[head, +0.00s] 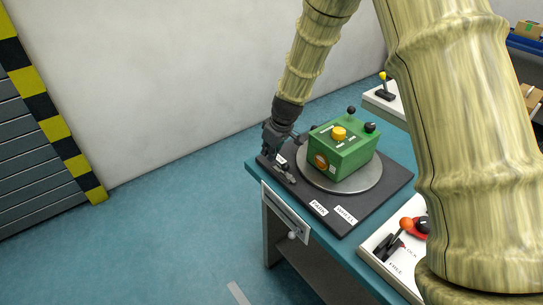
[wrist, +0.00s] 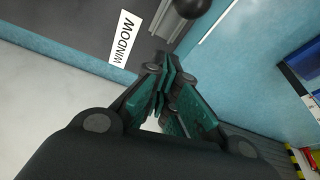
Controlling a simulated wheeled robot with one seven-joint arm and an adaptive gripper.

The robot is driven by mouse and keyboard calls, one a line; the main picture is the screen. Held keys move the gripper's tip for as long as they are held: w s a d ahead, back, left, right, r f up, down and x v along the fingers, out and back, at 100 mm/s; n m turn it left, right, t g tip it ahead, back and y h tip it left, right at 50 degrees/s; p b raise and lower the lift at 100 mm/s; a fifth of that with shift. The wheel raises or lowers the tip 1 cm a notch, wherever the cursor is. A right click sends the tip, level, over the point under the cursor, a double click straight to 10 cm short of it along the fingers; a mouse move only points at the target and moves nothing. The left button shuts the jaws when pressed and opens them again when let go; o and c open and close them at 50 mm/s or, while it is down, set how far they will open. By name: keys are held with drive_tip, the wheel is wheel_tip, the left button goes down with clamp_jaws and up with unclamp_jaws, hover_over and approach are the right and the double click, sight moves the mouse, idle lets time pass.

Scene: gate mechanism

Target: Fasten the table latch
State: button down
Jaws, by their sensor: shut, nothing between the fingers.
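A small grey metal fitting with a dark knob, seemingly the table latch (head: 287,173), sits at the left edge of the dark base plate (head: 322,222), beside the round turntable. My gripper (head: 268,157) is shut and empty at the plate's left corner, close to this fitting. In the wrist view my closed fingertips (wrist: 163,85) are near the WINDOW label (wrist: 123,40). A grey metal bar (wrist: 167,22) and a black knob (wrist: 196,5) show past the tips, partly cut off. I cannot tell whether the fingers touch the fitting, or whether it is fastened.
A green box (head: 343,153) with knobs stands on the grey turntable (head: 368,195). PARK (head: 318,208) and WHEEL (head: 345,215) labels lie on the plate. A white panel (head: 378,240) with levers is at the right front. Blue floor (head: 170,240) is open on the left.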

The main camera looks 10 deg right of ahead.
drive_tip(key=b+v, duration=0.1)
drive_tip(key=v, duration=0.8)
drive_tip(key=shift+b, duration=0.4)
idle(2.2)
